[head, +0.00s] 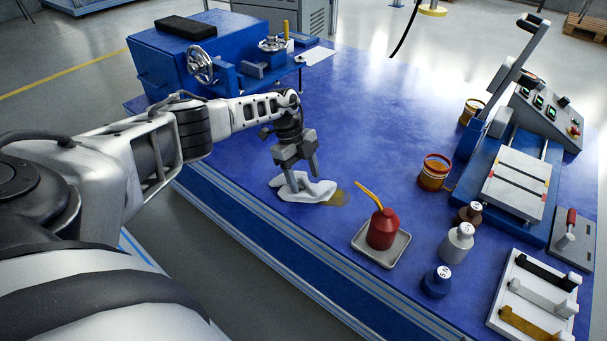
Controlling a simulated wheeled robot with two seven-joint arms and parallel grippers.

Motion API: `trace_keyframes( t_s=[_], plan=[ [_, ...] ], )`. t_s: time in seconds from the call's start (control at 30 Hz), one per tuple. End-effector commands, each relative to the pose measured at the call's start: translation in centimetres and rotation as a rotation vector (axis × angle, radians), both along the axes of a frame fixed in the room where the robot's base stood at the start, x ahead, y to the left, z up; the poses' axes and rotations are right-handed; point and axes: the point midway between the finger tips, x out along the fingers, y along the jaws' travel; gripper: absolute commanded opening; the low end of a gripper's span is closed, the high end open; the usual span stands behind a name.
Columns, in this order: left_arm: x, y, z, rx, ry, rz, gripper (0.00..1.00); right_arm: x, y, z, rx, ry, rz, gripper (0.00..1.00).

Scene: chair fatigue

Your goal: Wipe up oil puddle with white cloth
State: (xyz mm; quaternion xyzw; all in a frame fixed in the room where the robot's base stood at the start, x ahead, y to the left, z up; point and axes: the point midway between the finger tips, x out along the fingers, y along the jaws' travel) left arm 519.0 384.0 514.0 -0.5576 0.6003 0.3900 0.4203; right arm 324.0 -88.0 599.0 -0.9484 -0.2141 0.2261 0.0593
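The white cloth (318,191) lies crumpled on the blue table near its front-left edge. A brownish oil puddle (340,197) shows at the cloth's right side, and the cloth seems to cover part of it. My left gripper (301,181) points down onto the cloth, with its fingertips at the cloth's upper surface. Its fingers look spread apart, but whether cloth is pinched between them cannot be made out. My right gripper is not in view.
A red oil can (382,229) stands on a grey tray (394,253) right of the puddle. Weights, including a silver one (457,243), and an orange container (434,172) stand farther right. A blue machine (163,62) is at the back left. The table's middle (370,110) is clear.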

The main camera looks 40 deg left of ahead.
Motion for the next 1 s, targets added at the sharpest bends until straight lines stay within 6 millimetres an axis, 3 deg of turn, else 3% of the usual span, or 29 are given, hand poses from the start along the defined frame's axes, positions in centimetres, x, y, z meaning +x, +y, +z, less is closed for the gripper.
trace_keyframes(
  t_s=[0.37,0.97,1.0],
  plan=[
    [0.0,0.0,-0.1,0.000,0.000,0.000,0.73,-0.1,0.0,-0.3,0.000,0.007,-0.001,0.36],
    [0.0,-0.1,-3.2,-0.001,0.001,0.000,0.73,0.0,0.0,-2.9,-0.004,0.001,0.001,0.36],
    [0.0,0.0,-3.0,-0.001,0.000,0.000,0.68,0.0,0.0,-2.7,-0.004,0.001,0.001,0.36]
  ],
)
